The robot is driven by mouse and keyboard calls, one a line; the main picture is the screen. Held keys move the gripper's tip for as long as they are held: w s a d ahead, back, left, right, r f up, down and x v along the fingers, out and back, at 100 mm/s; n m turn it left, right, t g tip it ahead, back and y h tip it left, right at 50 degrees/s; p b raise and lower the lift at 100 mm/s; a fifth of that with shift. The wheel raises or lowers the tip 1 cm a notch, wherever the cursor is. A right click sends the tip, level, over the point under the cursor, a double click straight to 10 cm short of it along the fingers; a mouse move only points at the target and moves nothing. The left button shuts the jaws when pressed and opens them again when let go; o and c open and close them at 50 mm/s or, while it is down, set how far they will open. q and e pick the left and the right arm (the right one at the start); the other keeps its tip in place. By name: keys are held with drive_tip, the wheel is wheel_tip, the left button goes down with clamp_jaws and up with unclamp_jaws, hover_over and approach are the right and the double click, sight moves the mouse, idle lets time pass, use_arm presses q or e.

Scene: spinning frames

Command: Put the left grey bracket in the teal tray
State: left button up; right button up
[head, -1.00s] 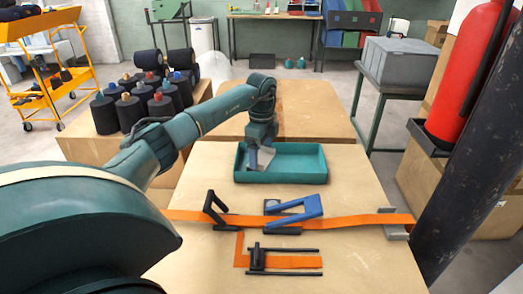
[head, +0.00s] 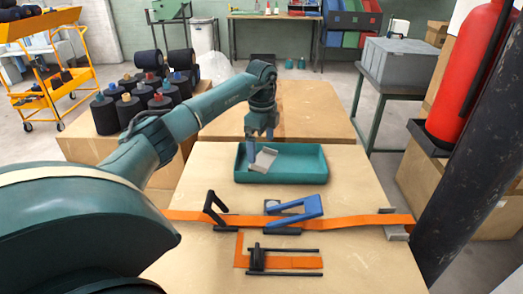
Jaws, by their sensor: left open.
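A grey bracket (head: 264,160) lies tilted inside the teal tray (head: 308,177), toward its left side. My left gripper (head: 262,142) is just above the bracket with its blue fingers apart, open. From this angle I cannot tell whether a finger still touches the bracket. Another grey bracket (head: 397,233) is at the right edge of the table, by the end of the orange strap. My right gripper is not in view.
On the wooden table (head: 350,262), an orange strap (head: 350,221) runs across in front of the tray. A black handle (head: 215,210), a blue lever (head: 298,212) and a black frame (head: 257,258) stand near it. Black spools (head: 132,110) stand at the left. A red extinguisher (head: 470,75) is at the right.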

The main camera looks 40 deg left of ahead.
sight(262, 161)
use_arm(q)
wheel_tip(262, 161, up, 9)
idle(0.3)
drive_tip(key=shift+d, duration=0.1)
idle(0.4)
